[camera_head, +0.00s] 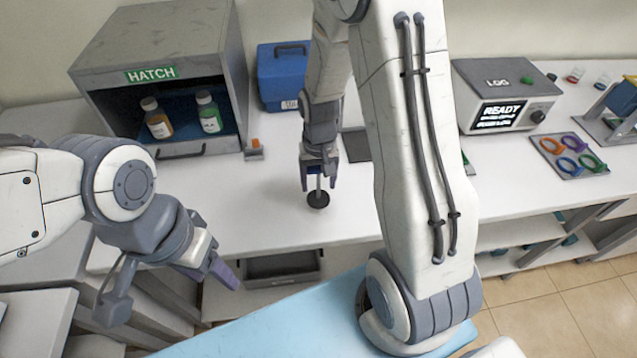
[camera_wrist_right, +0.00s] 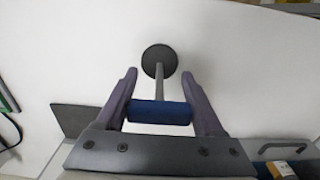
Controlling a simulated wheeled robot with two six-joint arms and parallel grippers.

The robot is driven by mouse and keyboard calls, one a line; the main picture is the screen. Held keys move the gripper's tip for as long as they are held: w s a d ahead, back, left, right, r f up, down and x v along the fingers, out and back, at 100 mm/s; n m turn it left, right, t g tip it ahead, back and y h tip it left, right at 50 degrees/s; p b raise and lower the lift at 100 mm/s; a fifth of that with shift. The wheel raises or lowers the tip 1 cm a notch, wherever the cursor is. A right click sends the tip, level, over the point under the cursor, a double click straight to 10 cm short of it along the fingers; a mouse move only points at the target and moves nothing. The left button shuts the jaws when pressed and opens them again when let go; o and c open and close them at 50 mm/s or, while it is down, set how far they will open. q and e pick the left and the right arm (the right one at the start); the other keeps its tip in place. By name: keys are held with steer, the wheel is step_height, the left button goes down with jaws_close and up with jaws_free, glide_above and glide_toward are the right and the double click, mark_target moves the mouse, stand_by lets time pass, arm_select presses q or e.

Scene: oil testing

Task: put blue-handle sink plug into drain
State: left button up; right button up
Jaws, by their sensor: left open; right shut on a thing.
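The sink plug has a blue handle (camera_wrist_right: 159,112), a thin grey stem and a dark round stopper (camera_wrist_right: 159,60). My right gripper (camera_wrist_right: 160,98) is shut on the blue handle, with the stopper hanging beyond the fingertips. In the head view the right gripper (camera_head: 319,178) points down over the white counter, with the dark stopper (camera_head: 318,199) just below it. I cannot tell whether the stopper touches the counter. My left gripper (camera_head: 178,284) is open and empty at the lower left, off the counter's front edge. I cannot make out the drain in either view.
A grey hatch box (camera_head: 150,50) with two bottles stands at the back left. A blue case (camera_head: 282,75) is beside it. A log device (camera_head: 503,95) and a tray of coloured rings (camera_head: 570,157) are on the right. The counter around the plug is clear.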

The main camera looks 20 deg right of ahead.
mark_target(318, 198)
steer(key=shift+f, duration=0.95)
steer(key=shift+f, duration=0.1)
steer(key=o, duration=1.4)
